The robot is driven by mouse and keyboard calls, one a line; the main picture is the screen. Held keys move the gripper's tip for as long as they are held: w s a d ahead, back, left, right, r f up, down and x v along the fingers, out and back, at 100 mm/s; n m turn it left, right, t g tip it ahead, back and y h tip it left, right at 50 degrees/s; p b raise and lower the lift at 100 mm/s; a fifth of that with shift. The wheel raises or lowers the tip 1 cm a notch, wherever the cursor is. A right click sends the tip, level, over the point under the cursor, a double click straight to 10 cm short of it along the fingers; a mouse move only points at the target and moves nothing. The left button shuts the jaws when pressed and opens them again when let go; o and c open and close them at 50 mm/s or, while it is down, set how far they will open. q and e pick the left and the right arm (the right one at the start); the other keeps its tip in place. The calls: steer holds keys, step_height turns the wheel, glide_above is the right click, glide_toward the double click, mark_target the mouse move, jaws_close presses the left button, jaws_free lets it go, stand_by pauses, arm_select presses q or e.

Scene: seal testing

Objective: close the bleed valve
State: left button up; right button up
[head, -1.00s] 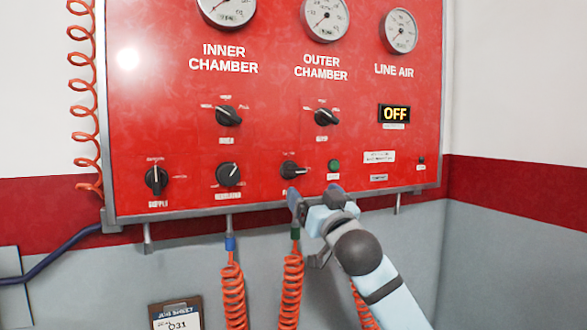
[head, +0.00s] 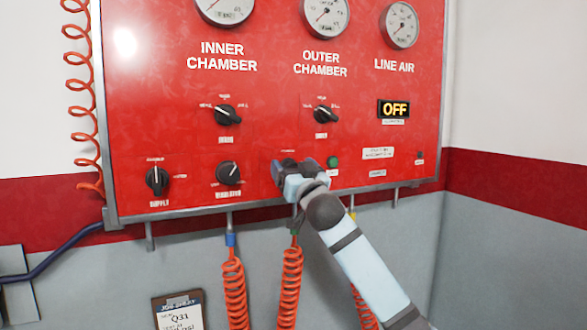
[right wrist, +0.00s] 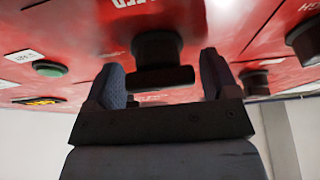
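The bleed valve appears to be the black knob (right wrist: 158,58) on the lower row of the red panel (head: 270,90). In the right wrist view its grip bar lies between my right gripper's two fingers (right wrist: 160,80), with a gap on each side. In the head view my right gripper (head: 291,168) is at the panel and mostly covers this knob. The gripper is open and holds nothing. The knob's label is only partly legible. My left gripper is not in view.
A green button (head: 305,162) sits close to the right of the gripper. The regulator knob (head: 228,173) and supply knob (head: 157,181) are to the left. Two more knobs (head: 228,115) (head: 325,114) are above. Orange coiled hoses (head: 291,285) hang below the panel.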

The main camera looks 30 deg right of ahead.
steer(key=c, duration=0.7)
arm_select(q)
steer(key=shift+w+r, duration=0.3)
arm_select(e)
steer(key=shift+o, duration=0.2)
